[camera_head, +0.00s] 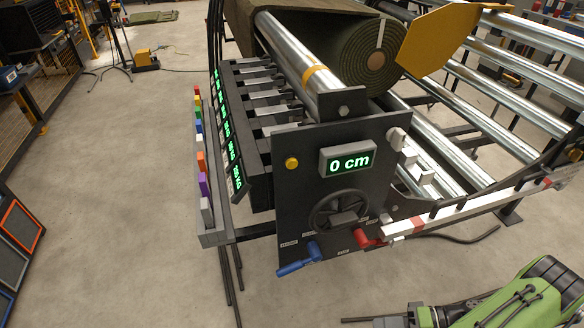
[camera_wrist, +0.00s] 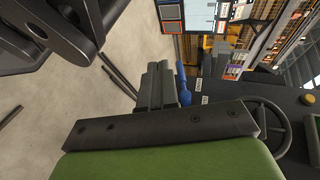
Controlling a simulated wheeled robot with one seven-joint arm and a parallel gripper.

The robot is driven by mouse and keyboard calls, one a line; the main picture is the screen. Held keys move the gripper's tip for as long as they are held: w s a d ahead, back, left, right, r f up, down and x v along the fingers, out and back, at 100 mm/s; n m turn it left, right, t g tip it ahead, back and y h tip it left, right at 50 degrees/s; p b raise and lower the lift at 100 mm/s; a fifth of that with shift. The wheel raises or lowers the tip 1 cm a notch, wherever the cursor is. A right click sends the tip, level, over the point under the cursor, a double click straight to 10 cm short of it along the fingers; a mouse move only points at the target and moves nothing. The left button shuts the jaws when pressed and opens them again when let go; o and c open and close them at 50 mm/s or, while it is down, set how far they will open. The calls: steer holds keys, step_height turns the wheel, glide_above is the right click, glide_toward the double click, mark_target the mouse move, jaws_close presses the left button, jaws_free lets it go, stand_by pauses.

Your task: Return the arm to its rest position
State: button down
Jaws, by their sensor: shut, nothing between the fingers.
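My green arm shows at the lower right of the head view. My gripper (camera_head: 350,320) points left along the bottom edge, partly cut off by the frame. In the wrist view my gripper's grey fingers (camera_wrist: 159,68) lie together with nothing held. The gripper is in front of the turf machine's dark end panel (camera_head: 330,180), over open floor as seen from the head. The blue lever (camera_head: 298,262) sits low on the panel. It also shows beside the fingertips in the wrist view (camera_wrist: 182,85); whether they touch cannot be told.
The panel carries a red lever (camera_head: 366,238), a handwheel (camera_head: 340,210) and a display (camera_head: 347,160) reading 0 cm. A turf roll (camera_head: 345,50) lies on the rollers above. A red-and-white bar (camera_head: 450,213) juts right. Concrete floor (camera_head: 130,200) is clear at left.

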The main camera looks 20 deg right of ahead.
steer(key=w+a+r+n+g+h, duration=0.25)
steer(key=w+r+h, duration=0.2)
steer(key=r, duration=0.55)
steer(key=w+a+r+n+g+h, duration=0.1)
steer(key=w+a+r+g+h, duration=0.3)
steer(key=r, duration=0.7)
steer(key=s+a+r+t+h, duration=0.5)
steer(key=s+a+r+t, duration=0.25)
steer(key=r, duration=0.35)
step_height(320, 180, up, 17)
steer(key=p, duration=1.7)
steer(key=shift+s+a+r+g+p, duration=0.15)
steer(key=shift+s+a+g+p, duration=0.15)
steer(key=shift+s, duration=0.15)
